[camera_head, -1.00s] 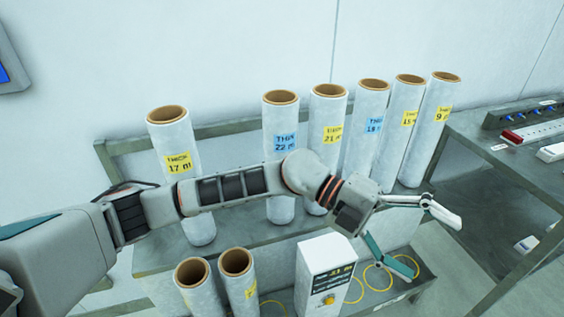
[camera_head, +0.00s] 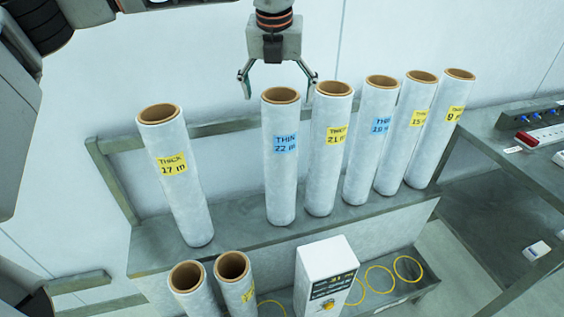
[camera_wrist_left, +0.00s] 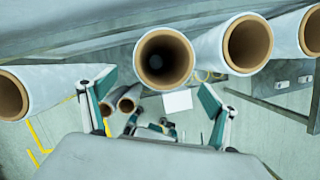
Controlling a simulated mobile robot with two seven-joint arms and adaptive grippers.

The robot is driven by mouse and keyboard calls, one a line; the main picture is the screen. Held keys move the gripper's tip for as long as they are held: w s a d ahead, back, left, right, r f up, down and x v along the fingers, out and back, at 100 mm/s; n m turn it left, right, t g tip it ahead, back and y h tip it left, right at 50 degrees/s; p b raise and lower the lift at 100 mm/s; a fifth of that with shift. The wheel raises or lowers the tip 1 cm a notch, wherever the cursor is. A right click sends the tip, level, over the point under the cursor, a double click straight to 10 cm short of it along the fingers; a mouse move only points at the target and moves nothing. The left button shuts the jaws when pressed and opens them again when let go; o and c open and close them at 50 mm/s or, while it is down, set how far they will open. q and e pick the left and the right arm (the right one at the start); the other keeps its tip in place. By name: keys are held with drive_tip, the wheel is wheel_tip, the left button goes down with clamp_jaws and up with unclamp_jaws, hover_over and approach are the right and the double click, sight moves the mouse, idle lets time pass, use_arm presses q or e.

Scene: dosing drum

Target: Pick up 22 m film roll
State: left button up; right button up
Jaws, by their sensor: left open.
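The 22 m film roll (camera_head: 280,170) stands upright on the shelf, white with a brown core and a blue "THIN 22 m" label. My left gripper (camera_head: 279,83) is open and points down at the roll's top end, its two fingers spread to either side. It looks empty; the head view does not show clearly whether the fingers are above or behind the rim. In the left wrist view the open end of a roll, apparently the 22 m one (camera_wrist_left: 165,38), lies ahead of the spread fingers (camera_wrist_left: 157,100).
A 21 m roll (camera_head: 324,165) stands close on the right, with several more beyond it. A 17 m roll (camera_head: 180,195) stands to the left across a gap. Two shorter rolls (camera_head: 233,266) and a white box (camera_head: 325,262) are on the lower front level.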

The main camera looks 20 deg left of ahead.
use_arm(q)
drive_tip(key=x, duration=0.5)
drive_tip(key=w+x, duration=0.1)
drive_tip(key=x, duration=0.2)
drive_tip(key=shift+f, duration=0.1)
drive_tip(key=c, duration=2.2)
drive_tip(key=shift+w, duration=0.15)
